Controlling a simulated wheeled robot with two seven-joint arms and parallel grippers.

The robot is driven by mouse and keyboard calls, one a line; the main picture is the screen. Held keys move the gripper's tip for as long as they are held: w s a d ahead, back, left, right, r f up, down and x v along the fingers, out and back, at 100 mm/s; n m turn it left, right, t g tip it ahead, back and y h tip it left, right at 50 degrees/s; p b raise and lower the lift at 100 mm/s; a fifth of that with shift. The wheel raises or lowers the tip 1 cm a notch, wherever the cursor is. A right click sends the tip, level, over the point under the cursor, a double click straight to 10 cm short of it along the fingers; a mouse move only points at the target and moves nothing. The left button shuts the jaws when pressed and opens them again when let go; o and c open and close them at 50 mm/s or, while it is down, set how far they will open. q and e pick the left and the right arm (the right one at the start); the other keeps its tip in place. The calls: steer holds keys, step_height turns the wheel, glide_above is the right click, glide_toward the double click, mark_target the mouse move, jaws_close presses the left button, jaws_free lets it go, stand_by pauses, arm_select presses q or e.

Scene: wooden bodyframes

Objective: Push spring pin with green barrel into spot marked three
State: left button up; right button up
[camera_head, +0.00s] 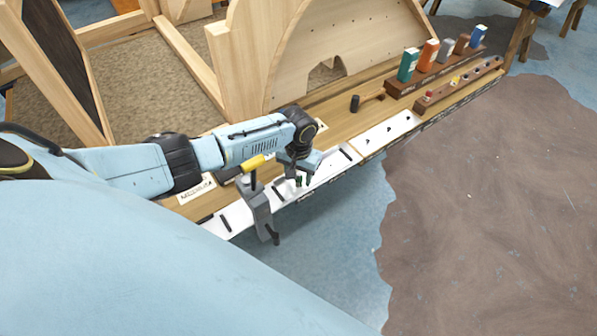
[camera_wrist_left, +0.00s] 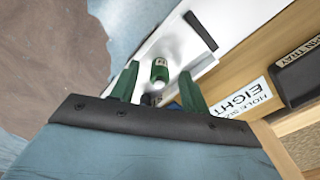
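The spring pin with the green barrel (camera_wrist_left: 160,70) shows in the left wrist view, near a white strip. My left gripper (camera_wrist_left: 158,88) has two green fingers, spread apart on either side of the pin with a visible gap. Whether the pin stands in a hole is hard to tell. In the head view my left gripper (camera_head: 302,181) is low over the white strip (camera_head: 325,170) on the bench edge; the pin is too small there to make out. I cannot read a mark "three" anywhere. My right gripper is not in view.
A grey clamp (camera_head: 258,210) with a yellow handle grips the bench edge just left of my gripper. A label reading "HOLE SIZE EIGHT" (camera_wrist_left: 245,100) and a dark pin tray (camera_wrist_left: 300,75) lie nearby. Colored boxes (camera_head: 429,55) stand at the far right. A wooden arch (camera_head: 345,50) rises behind.

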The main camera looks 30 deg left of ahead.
mark_target(299, 177)
arm_select(q)
step_height(299, 177, up, 14)
steer(key=p, duration=0.2)
steer(key=shift+f+p, duration=0.25)
steer(key=shift+p, duration=0.1)
stand_by(0.8)
